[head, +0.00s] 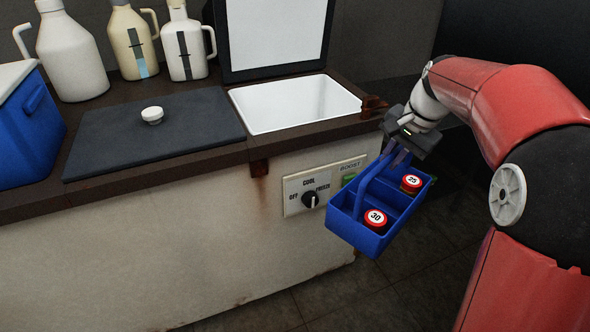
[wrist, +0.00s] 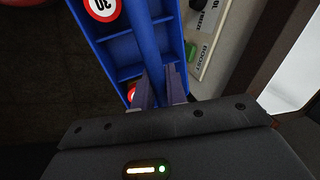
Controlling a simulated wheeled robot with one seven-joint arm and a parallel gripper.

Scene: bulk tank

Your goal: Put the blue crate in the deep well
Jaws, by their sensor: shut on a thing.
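The blue crate (head: 347,226) is a small open carrier with compartments and an arched handle. It holds a red can marked 30 (head: 375,220) and a red can marked 25 (head: 411,184). My gripper (head: 398,157) is shut on the crate's handle and holds it in the air in front of the tank's right end. In the wrist view the fingers (wrist: 162,88) pinch the blue handle (wrist: 146,45). The deep well (head: 290,108) is the white-lined opening in the counter, up and left of the crate. Its lid stands open behind it; its floor is partly hidden.
A dark lid with a white knob (head: 152,115) covers the counter left of the well. Several jugs (head: 135,40) and a blue cooler (head: 28,125) stand farther left and behind. A control panel with a dial (head: 310,199) and green button is beside the crate. A rusty bracket (head: 374,104) sits at the well's right edge.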

